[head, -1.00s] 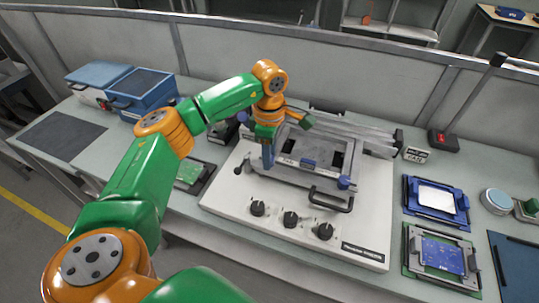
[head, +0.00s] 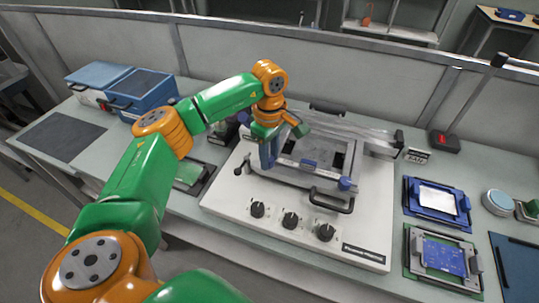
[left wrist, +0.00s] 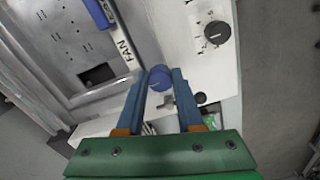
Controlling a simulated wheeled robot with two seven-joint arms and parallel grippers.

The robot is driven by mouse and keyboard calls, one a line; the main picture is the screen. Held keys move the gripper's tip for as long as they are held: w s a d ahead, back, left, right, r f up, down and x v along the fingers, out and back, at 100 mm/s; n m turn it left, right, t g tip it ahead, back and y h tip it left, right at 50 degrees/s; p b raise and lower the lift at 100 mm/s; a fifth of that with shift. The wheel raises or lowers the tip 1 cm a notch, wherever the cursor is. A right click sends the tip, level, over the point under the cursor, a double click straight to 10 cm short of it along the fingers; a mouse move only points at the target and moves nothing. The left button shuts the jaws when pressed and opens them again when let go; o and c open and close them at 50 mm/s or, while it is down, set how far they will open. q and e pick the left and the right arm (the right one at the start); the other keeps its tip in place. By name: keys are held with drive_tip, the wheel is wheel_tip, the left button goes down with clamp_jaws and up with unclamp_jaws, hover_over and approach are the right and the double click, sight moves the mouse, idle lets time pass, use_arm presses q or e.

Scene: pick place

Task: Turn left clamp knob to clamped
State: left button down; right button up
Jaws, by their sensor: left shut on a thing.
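The left clamp knob (left wrist: 159,77) is a round blue knob. In the left wrist view it sits between the two blue fingers of my left gripper (left wrist: 161,85). My left gripper (head: 268,156) is shut on this knob at the left front of the grey clamp frame (head: 290,170); in the head view the fingers hide the knob. The matching blue right clamp knob (head: 345,183) stands free at the frame's right front corner. My right gripper is in neither view.
The frame sits on a white machine base (head: 370,215) with several black dials (head: 290,220) and a black handle (head: 331,203) in front. Blue boxes (head: 145,92) stand at the back left. A small black lever (head: 240,170) is left of the gripper.

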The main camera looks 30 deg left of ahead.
sight(270, 159)
use_arm(q)
drive_tip(key=c, duration=0.5)
unclamp_jaws()
drive_tip(key=shift+c, duration=0.2)
wheel_tip(270, 159, up, 7)
drive_tip(key=shift+r+b, duration=0.1)
drive_tip(key=shift+b, duration=0.5)
